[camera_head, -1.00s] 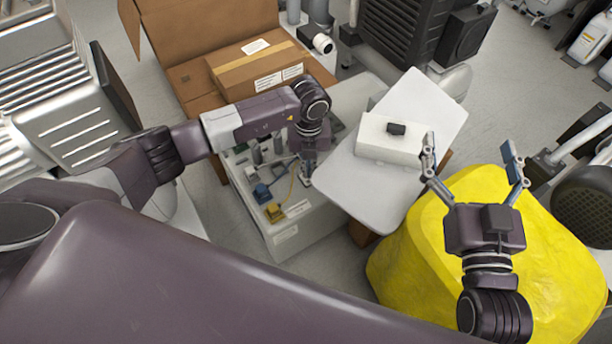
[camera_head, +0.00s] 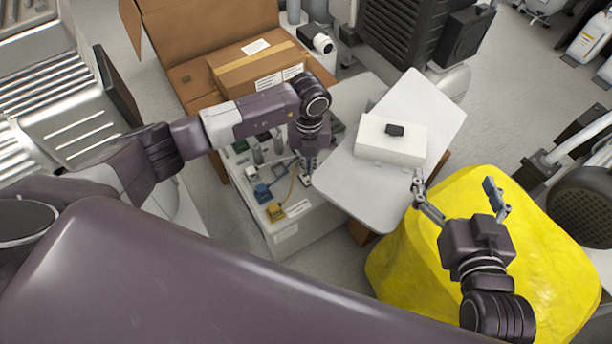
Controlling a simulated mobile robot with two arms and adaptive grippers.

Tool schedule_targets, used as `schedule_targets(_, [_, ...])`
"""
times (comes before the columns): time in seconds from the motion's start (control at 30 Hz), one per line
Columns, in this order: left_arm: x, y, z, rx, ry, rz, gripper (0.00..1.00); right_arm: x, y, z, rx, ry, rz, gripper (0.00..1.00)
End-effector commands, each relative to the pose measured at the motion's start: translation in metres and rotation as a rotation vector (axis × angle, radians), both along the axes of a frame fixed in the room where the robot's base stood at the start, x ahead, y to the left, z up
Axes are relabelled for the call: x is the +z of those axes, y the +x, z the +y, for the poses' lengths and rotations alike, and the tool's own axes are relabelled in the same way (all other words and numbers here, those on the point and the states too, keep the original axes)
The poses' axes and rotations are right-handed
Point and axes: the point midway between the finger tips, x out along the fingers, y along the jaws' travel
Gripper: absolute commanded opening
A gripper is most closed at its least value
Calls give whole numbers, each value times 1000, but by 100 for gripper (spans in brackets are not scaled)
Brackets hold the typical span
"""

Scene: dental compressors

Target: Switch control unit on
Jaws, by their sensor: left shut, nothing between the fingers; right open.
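The likely control unit is a light grey panel box (camera_head: 290,232) below the middle of the view, with blue, yellow, green and grey parts on top. A blue part (camera_head: 262,193) and a yellow part (camera_head: 275,211) sit near its left front edge. My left gripper (camera_head: 308,172) points down over the panel's right part, shut and empty; my wrist hides part of the panel. I cannot tell whether its tips touch the panel. My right gripper (camera_head: 460,202) is open and empty above a yellow covered object, right of a white board. The switch itself cannot be told apart.
A tilted white board (camera_head: 350,180) carries a white box with a black knob (camera_head: 394,146) right of the panel. An open cardboard box (camera_head: 190,50) holds a smaller taped box behind. The yellow object (camera_head: 400,262) fills the lower right. Large compressors stand around.

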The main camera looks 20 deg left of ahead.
Motion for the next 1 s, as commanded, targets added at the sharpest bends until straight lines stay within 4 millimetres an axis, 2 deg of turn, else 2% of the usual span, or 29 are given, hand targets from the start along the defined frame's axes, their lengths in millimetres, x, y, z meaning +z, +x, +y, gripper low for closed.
schedule_targets(0.7, [13,0,0,0,0,0,0,-49,-29,-14,-17,-58,244,89])
schedule_targets(1.0, [15,0,0,0,0,0,0,-61,-38,-18,-21,-73,308,89])
